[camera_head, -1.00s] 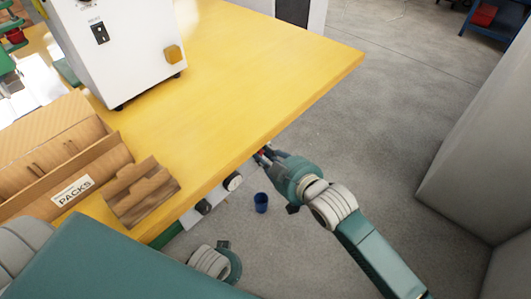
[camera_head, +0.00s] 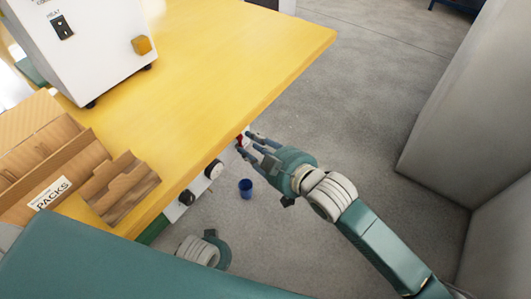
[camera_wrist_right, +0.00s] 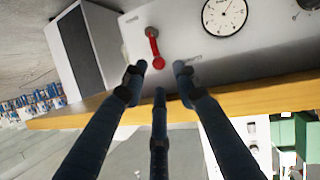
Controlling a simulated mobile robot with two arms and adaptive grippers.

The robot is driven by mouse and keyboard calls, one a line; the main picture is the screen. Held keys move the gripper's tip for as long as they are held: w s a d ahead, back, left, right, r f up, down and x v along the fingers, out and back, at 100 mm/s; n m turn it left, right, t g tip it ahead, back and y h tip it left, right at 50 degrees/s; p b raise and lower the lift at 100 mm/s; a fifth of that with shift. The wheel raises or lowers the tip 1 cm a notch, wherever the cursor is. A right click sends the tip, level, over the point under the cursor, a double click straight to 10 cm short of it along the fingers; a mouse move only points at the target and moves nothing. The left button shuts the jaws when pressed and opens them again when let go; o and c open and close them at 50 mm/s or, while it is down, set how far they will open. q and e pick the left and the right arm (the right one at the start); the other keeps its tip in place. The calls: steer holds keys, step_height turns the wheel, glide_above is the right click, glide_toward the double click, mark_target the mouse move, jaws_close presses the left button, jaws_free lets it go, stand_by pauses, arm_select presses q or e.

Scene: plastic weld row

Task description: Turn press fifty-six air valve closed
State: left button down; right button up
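The red valve handle (camera_wrist_right: 155,48) sits on a pale panel (camera_wrist_right: 185,25) in the right wrist view, its red knob end toward my fingers. In the head view a small red bit of it (camera_head: 239,140) shows at the table's edge. My right gripper (camera_wrist_right: 158,78) has its dark fingers spread, with the handle ahead of the gap between them and nothing held. In the head view the right gripper (camera_head: 250,145) is beside the table's front edge. Part of my left gripper (camera_head: 212,250) shows low in the head view; its fingers are hidden.
A round gauge (camera_wrist_right: 225,15) is right of the handle. Black knobs (camera_head: 186,198) line the panel under the yellow table (camera_head: 225,70).

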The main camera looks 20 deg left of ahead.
steer(key=v, duration=0.7)
steer(key=shift+s, duration=0.2)
steer(key=shift+d, duration=0.15)
